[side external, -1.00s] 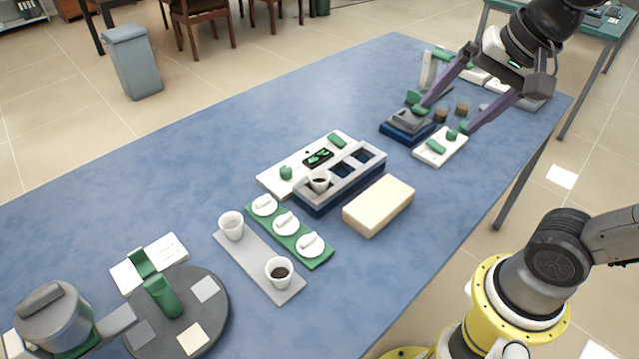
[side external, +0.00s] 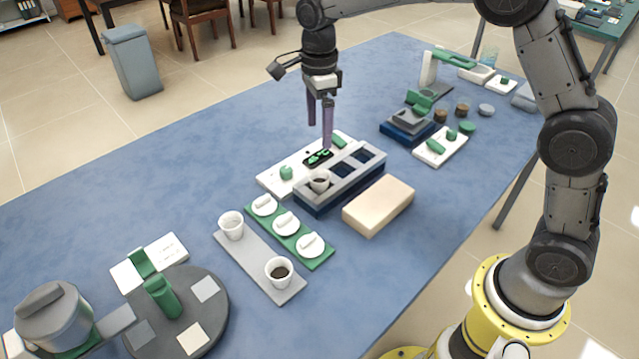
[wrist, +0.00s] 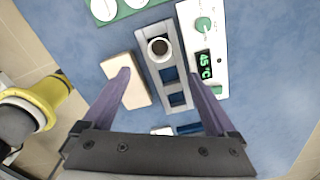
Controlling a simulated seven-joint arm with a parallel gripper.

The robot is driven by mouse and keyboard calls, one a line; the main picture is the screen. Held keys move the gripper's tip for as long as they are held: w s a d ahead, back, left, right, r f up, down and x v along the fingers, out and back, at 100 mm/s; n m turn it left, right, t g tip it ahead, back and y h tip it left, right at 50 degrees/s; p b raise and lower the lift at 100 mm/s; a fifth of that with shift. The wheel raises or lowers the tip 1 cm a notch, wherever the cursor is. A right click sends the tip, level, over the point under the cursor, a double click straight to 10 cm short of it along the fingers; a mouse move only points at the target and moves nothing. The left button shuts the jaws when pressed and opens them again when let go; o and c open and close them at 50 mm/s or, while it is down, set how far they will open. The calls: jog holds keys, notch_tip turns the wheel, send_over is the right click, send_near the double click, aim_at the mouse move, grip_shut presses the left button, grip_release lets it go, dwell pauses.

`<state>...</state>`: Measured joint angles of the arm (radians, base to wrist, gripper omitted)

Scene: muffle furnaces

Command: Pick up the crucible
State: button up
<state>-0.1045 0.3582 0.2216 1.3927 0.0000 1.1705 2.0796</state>
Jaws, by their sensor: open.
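White crucibles with dark contents are in view. Two stand on a grey strip (side external: 258,264): one at its far end (side external: 231,226) and one at its near end (side external: 279,272). A third crucible (side external: 319,182) sits in the left compartment of a dark furnace block (side external: 347,180); the other compartments look empty. In the wrist view this crucible (wrist: 159,48) is near the top centre, ahead of the fingers. My gripper (side external: 320,133) is open and empty, pointing down above the white control panel and block. In the wrist view its purple fingers (wrist: 158,88) are spread either side of the block.
A cream block (side external: 379,205) lies right of the furnace block. A green tray (side external: 290,234) holds several white lids. A white panel (side external: 277,178) with a green display adjoins the block. A dark round turntable (side external: 215,322) stands at the near left. The far left table is clear.

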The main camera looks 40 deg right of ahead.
aim_at(319, 171)
notch_tip(319, 171, down, 13)
jog(key=shift+f, duration=0.1)
dwell(0.5)
grip_shut()
dwell(0.3)
jog(key=shift+r, duration=0.25)
